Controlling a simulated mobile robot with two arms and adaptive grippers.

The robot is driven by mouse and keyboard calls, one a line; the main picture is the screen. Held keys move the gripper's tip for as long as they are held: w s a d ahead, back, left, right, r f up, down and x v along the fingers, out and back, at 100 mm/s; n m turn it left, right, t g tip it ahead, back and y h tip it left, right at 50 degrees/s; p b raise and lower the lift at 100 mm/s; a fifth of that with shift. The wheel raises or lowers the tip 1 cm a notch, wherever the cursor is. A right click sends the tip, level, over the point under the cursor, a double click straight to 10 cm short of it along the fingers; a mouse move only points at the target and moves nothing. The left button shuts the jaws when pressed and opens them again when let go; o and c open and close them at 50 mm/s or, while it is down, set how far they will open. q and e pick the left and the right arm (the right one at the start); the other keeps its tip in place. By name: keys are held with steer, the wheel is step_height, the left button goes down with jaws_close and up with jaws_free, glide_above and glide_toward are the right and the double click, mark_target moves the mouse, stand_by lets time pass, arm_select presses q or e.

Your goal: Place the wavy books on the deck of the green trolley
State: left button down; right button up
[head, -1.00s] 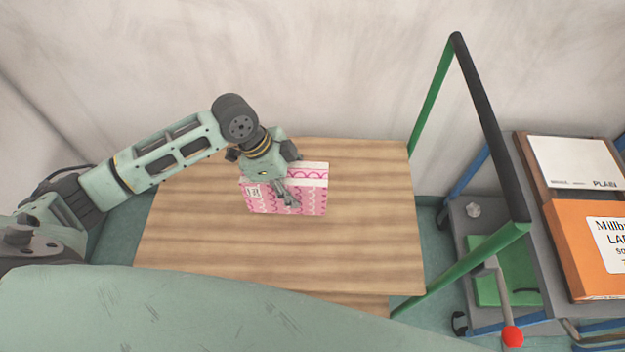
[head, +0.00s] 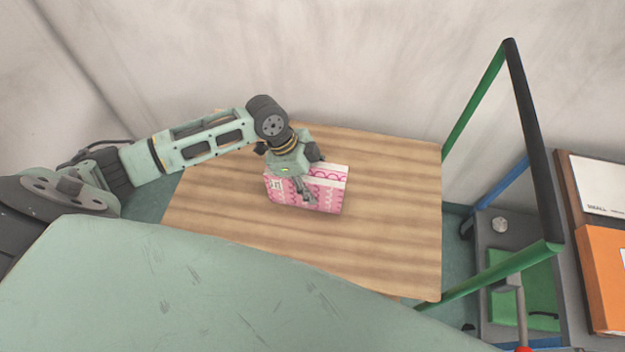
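The wavy books (head: 331,196) show as a pink and white block with wavy lines and a small white label, over the middle back part of the wooden deck of the green trolley (head: 390,230). My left gripper (head: 307,192) reaches down over the block from the back left and appears shut on it. One finger lies along its front face; the other finger is hidden behind it. I cannot tell whether the block touches the deck or hangs just above it. My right gripper is not in view.
The trolley's green and black handle frame (head: 530,130) rises at the deck's right end. The deck's front and right areas are bare. A pale wall is behind.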

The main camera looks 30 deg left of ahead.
arm_select(q)
steer(key=c, duration=0.7)
jaws_free()
steer(key=shift+c, duration=0.2)
steer(key=v, duration=1.2)
steer(key=shift+p, duration=0.3)
steer(key=shift+s+d, duration=0.1)
